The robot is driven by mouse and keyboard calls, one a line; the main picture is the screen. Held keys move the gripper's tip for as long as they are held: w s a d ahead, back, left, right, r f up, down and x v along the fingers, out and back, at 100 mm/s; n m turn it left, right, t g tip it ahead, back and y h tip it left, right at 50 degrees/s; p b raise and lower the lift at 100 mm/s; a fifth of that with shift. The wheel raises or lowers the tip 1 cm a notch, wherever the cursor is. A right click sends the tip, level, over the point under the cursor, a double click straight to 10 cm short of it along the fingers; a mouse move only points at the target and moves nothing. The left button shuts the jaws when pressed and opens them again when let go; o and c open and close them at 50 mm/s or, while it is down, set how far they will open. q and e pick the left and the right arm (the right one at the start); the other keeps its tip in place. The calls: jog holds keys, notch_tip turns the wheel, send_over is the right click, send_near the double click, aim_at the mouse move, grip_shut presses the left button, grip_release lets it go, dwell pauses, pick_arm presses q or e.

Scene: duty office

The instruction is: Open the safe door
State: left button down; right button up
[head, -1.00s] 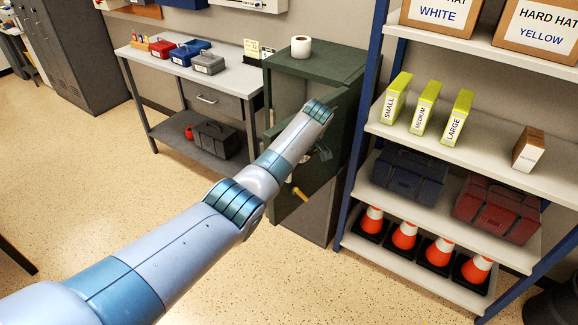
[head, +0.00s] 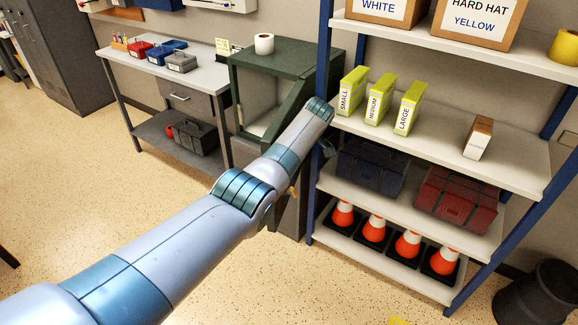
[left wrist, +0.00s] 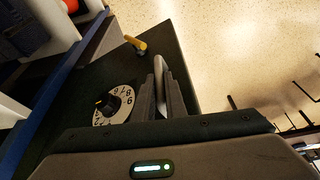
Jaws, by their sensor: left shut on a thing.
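The dark green safe (head: 285,58) stands between the workbench and the shelf rack. Its door (head: 288,112) is swung partly open toward the right, and the pale interior (head: 258,118) shows in the head view. My left arm covers much of the door. In the left wrist view the door's face (left wrist: 90,78) carries a white numbered dial (left wrist: 124,97), a yellow lever (left wrist: 135,43) and a pale bar handle (left wrist: 160,76). My left gripper (left wrist: 163,88) is shut on this bar handle. In the head view its fingers are hidden behind my arm. My right gripper is not in view.
The shelf rack (head: 316,130) with toolboxes, boxes and cones (head: 375,225) stands close on the right of the door. A workbench (head: 128,65) stands on the left. A paper roll (head: 264,44) sits on the safe. The floor (head: 90,170) in front is clear.

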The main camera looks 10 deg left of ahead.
pick_arm(q)
jog(key=shift+r, duration=0.1)
jog(key=c, duration=1.8)
grip_release()
jog(key=shift+w, duration=0.1)
jog(key=shift+r, duration=0.1)
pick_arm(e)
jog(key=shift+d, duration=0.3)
